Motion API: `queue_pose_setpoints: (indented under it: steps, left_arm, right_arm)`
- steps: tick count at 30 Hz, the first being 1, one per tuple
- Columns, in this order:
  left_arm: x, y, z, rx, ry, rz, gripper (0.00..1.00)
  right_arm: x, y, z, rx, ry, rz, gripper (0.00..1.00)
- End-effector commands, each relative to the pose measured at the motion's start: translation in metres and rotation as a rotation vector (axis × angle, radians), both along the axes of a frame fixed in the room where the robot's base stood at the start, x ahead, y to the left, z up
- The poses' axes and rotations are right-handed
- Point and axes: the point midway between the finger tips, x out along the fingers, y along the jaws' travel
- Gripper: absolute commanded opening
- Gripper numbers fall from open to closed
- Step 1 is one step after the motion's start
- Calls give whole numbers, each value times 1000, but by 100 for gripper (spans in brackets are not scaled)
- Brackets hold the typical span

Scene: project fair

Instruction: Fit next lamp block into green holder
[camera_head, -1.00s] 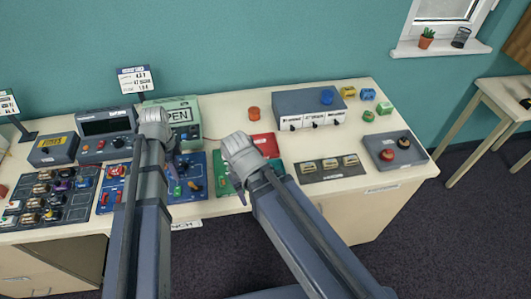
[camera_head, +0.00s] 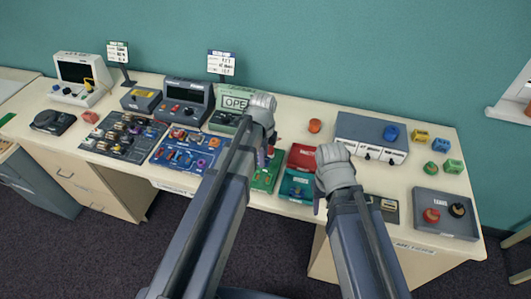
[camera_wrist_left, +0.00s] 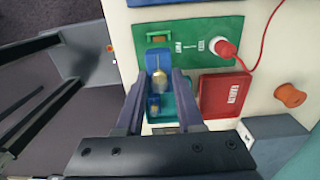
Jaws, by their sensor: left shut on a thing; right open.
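My left gripper (camera_head: 268,155) is above the green board (camera_head: 266,178), its arm crossing in front. In the left wrist view, my left gripper (camera_wrist_left: 158,100) is shut on a blue lamp block (camera_wrist_left: 157,62) with a pale bulb. A brass-coloured slot (camera_wrist_left: 140,43) shows near the green board's end. I cannot tell whether the block touches the board. My right gripper (camera_head: 318,205) is open and empty beside the teal board (camera_head: 297,187).
A red box (camera_head: 302,157) lies behind the teal board. A red plug (camera_wrist_left: 223,48) with a cable sits on the green board. An orange knob (camera_head: 315,126) and grey switch box (camera_head: 365,132) stand behind. The blue panel (camera_head: 186,150) is left.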

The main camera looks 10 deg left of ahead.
Motion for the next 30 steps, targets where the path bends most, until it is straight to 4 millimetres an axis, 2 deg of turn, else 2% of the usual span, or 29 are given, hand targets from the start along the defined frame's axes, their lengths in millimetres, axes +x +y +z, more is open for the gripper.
queue_pose_setpoints:
  steps: [11, 30]
  left_arm:
    - [0, 0, -15, 0, 0, 0, 0]
    - [0, 0, -72, 0, -1, 0, 0]
  right_arm:
    - [0, 0, -15, 0, 0, -1, 50]
    - [0, 0, -72, 0, 0, -3, 50]
